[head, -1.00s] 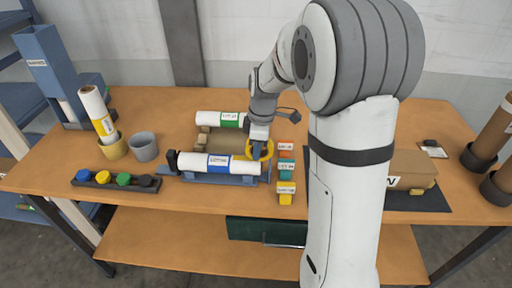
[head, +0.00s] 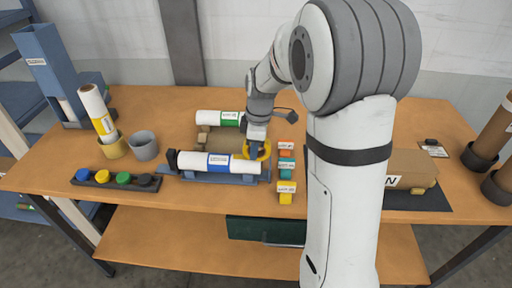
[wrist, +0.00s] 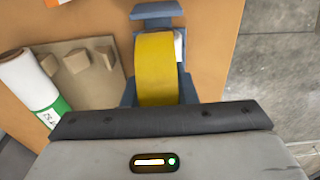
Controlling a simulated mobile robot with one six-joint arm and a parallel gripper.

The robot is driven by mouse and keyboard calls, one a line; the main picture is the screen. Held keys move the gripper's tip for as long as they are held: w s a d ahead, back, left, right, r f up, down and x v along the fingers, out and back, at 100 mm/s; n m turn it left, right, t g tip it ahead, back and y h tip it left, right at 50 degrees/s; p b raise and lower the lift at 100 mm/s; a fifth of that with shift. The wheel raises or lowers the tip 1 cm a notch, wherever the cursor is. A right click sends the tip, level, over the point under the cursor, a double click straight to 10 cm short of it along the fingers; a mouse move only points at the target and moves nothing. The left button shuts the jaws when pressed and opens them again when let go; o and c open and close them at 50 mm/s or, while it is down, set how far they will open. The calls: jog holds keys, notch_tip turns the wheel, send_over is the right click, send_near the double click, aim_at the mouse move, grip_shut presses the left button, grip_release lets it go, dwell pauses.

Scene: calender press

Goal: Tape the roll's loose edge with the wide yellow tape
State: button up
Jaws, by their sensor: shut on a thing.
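The white roll with a blue label (head: 195,161) lies in a blue cradle (head: 220,179) near the table's front. Its loose edge is too small to make out. My gripper (head: 257,141) is over the roll's right end, shut on the wide yellow tape (head: 265,154). The tape hangs at the roll's right end in the head view; I cannot tell whether it touches the roll.
A green-labelled white roll (head: 213,117) lies behind on a tan stand (wrist: 88,85). Labelled orange, teal and yellow blocks (head: 286,187) stand close on the right. A carton (head: 408,168) is right.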

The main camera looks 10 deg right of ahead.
aim_at(244, 148)
jog(key=shift+w+a, duration=0.1)
jog(key=shift+a, duration=0.25)
jog(key=shift+w+a, duration=0.15)
jog(key=shift+a, duration=0.3)
jog(key=shift+f, duration=0.1)
dwell(0.3)
jog(key=shift+w+a, duration=0.15)
jog(key=shift+a, duration=0.4)
jog(key=shift+a, duration=0.1)
jog(key=shift+w+a, duration=0.2)
jog(key=shift+a, duration=0.25)
jog(key=shift+w+a, duration=0.2)
jog(key=shift+a, duration=0.35)
jog(key=shift+a, duration=0.1)
dwell(0.4)
